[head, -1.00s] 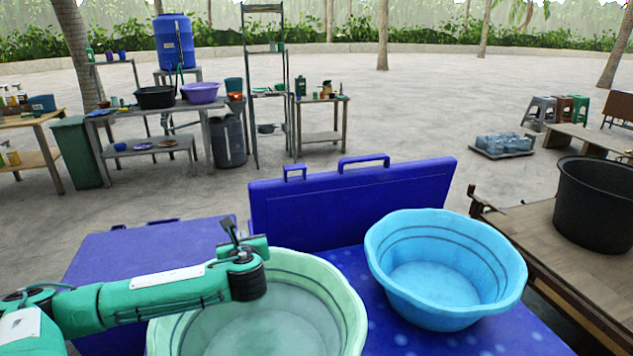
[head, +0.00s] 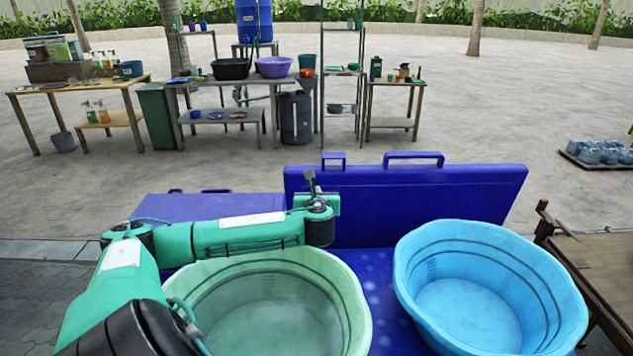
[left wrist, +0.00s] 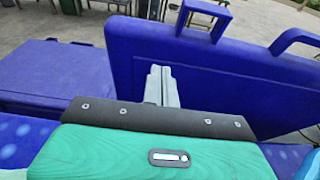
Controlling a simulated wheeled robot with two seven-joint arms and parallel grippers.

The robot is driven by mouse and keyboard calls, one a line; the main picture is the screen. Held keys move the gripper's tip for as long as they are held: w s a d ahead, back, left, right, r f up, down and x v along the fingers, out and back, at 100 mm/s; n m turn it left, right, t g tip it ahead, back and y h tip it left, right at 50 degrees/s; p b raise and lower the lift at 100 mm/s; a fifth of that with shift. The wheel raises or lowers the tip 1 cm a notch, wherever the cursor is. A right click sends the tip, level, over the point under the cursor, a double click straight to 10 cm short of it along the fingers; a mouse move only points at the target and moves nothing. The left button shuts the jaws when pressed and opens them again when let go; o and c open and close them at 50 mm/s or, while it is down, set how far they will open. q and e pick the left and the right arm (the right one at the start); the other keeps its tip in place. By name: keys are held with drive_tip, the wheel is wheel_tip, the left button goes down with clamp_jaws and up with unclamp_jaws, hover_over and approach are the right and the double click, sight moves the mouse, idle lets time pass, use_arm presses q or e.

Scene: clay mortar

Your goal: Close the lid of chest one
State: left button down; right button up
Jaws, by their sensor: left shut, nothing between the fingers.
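The blue lid (head: 430,205) stands open and upright behind the two basins in the head view, with two handles on its top edge. It fills the right of the left wrist view (left wrist: 215,75). A second blue chest (head: 215,206) with its top lying flat is at the left; it also shows in the left wrist view (left wrist: 55,72). Which one is chest one I cannot tell. My left gripper (left wrist: 159,82) is shut and empty, in front of the open lid's left end; touching is unclear. In the head view its fingers are not clearly seen. My right gripper is out of view.
A green basin (head: 285,325) and a light blue basin (head: 470,310) stand on the blue surface (head: 383,290) in front of the lid. A wooden table (head: 605,265) is at the right. Shelves and tables stand farther back. The paved floor behind the lid is clear.

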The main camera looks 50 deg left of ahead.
use_arm(q)
drive_tip(key=x, duration=0.2)
drive_tip(key=r+x, duration=0.1)
drive_tip(key=x, duration=0.2)
drive_tip(key=shift+w+a, duration=0.15)
drive_tip(key=shift+a, duration=0.05)
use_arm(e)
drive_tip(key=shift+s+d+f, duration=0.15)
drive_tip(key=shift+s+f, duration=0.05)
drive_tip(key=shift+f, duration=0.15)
use_arm(q)
drive_tip(key=shift+r, duration=0.1)
